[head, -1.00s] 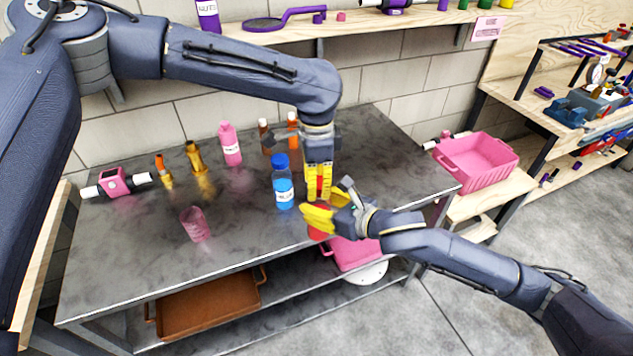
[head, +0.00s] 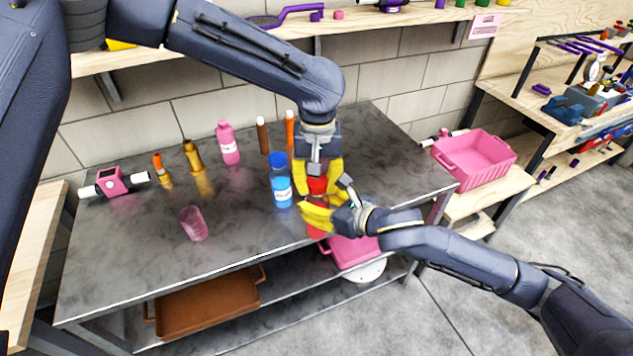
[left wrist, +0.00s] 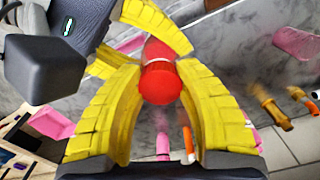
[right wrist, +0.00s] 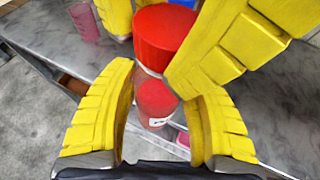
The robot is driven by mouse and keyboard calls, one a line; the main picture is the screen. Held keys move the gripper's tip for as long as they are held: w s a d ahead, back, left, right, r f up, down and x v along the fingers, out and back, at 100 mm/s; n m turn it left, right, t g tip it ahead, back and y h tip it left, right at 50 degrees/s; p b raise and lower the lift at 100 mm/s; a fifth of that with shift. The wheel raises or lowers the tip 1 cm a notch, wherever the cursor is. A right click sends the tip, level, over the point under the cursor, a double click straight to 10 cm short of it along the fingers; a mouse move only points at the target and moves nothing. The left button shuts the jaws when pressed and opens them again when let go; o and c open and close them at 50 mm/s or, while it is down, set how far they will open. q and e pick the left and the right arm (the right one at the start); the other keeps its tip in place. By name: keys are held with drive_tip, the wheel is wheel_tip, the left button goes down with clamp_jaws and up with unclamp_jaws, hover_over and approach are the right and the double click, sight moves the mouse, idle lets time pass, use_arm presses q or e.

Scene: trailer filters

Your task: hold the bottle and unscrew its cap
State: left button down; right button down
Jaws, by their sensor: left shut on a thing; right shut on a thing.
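The red bottle (right wrist: 155,100) stands about upright at the table's front right edge, with a white label partly showing. My right gripper (head: 318,216) is shut around its body from the right. The bottle's wide red cap (left wrist: 160,84) is between the fingertips of my left gripper (head: 318,184), which points down from above and is shut on it. The cap also shows in the right wrist view (right wrist: 163,35), above a pale band at the neck. Fingers hide much of the bottle, and I cannot tell how far the cap is turned.
A blue bottle (head: 282,185) stands just left of the grippers. A pink cup (head: 193,223), a pink bottle (head: 228,143) and several small bottles stand on the grey table (head: 130,245). A pink bin (head: 475,160) is at the right. The table's front middle is clear.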

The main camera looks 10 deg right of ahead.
use_arm(q)
drive_tip(key=shift+d, duration=0.1)
drive_tip(key=c, duration=0.9)
unclamp_jaws()
drive_tip(key=shift+c, duration=0.2)
drive_tip(key=shift+r, duration=0.15)
